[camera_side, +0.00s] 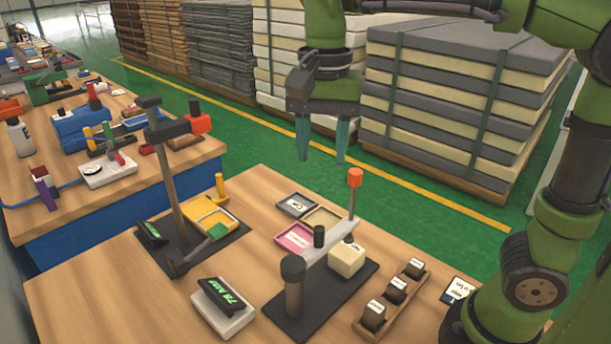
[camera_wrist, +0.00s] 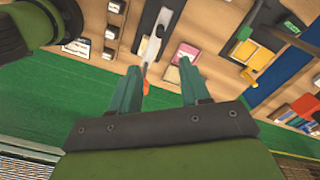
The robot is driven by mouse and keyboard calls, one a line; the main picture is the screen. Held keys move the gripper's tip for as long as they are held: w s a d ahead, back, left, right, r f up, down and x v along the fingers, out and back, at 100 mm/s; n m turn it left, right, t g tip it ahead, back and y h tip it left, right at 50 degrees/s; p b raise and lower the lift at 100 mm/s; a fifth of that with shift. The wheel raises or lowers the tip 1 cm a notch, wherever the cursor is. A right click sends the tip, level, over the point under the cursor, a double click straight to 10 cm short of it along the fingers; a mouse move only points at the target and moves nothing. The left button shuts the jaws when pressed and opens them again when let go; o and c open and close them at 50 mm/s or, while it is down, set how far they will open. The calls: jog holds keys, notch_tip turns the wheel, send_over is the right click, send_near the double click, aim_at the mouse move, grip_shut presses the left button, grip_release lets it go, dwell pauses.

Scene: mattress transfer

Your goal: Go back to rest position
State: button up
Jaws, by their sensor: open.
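My gripper (camera_side: 322,142) hangs open and empty in the air, its two green-grey fingers pointing down, above the far edge of the wooden table (camera_side: 118,283). The wrist view shows the same open fingers (camera_wrist: 157,82) with nothing between them. Below and to the right in the side view stands a grey lever fixture with an orange tip (camera_side: 355,178). A cream block (camera_side: 347,259) sits on its dark base. The gripper is apart from all of these.
A second fixture with a red end (camera_side: 200,122) and a yellow tray (camera_side: 212,216) stand at left. A scale with green display (camera_side: 223,307) and a wooden rack of dark-topped weights (camera_side: 392,296) are in front. Stacked mattresses (camera_side: 455,100) stand behind on the green floor.

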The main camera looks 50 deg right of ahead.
jog(key=s+d+f+n+t+y, duration=0.2)
jog(key=s+d+f+n+t, duration=0.5)
jog(key=d, duration=0.1)
jog(key=shift+s+d+f, duration=0.15)
jog(key=shift+f, duration=0.05)
